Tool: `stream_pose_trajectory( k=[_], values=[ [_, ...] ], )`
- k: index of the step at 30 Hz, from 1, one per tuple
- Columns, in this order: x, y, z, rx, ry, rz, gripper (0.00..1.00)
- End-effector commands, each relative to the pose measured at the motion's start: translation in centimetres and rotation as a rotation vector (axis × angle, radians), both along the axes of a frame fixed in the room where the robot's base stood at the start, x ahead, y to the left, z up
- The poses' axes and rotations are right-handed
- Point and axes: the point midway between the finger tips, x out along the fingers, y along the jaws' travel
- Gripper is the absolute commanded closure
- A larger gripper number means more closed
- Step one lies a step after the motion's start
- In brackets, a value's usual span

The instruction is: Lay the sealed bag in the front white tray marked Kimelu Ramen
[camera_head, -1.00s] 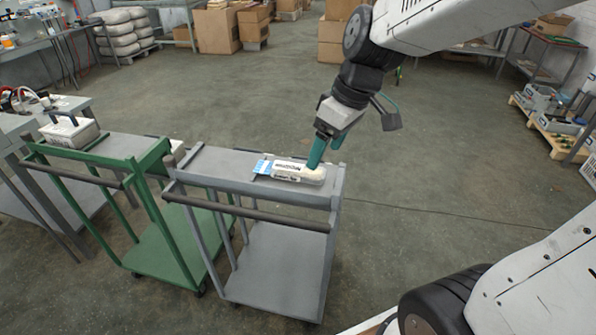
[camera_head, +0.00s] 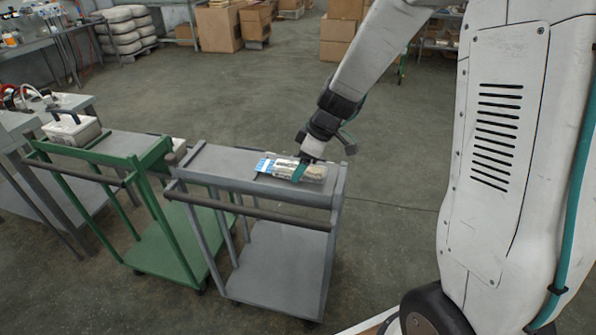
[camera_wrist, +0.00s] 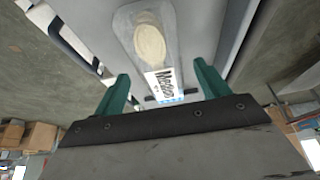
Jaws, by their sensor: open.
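The sealed bag (camera_head: 316,173) is clear, with a pale oval content, a white label with black lettering and a blue-and-white end. It lies flat on the top of the grey cart (camera_head: 226,170). No tray marked Kimelu Ramen can be read in these views.
A green cart (camera_head: 148,150) stands left of the grey cart. A pale box with a dark handle (camera_head: 72,128) sits at its far left. Cardboard boxes (camera_head: 219,30) stand at the back. The concrete floor behind the carts is clear.

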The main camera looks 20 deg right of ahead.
Motion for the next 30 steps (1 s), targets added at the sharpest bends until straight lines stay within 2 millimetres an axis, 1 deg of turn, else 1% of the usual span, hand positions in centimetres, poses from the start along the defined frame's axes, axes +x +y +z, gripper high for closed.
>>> stream_pose_trajectory(
  k=[1,3,10,11,12,14,15,17,18,25,28,30],
  values=[
    [0.1,0.2,-0.5,0.001,0.001,-0.001,0.25],
    [0.2,0.3,-0.9,0.0,0.001,0.0,0.25],
    [0.2,0.3,-0.9,0.0,0.0,0.0,0.25],
    [0.2,0.3,-0.9,0.0,0.0,0.0,0.34],
    [0.2,0.3,-0.9,0.0,0.0,0.0,0.45],
    [0.2,0.3,-0.9,0.0,0.0,0.0,0.62],
    [0.2,0.3,-0.9,-0.001,-0.001,0.0,0.73],
    [0.2,0.3,-0.9,-0.001,-0.001,0.0,0.73],
    [0.2,0.3,-0.9,-0.001,-0.001,0.0,0.77],
    [0.3,0.3,-0.6,0.0,-0.002,-0.001,0.77],
    [0.3,0.3,0.6,-0.001,-0.006,0.0,0.77],
    [0.3,0.3,1.9,-0.001,-0.007,0.0,0.77]
  ],
)
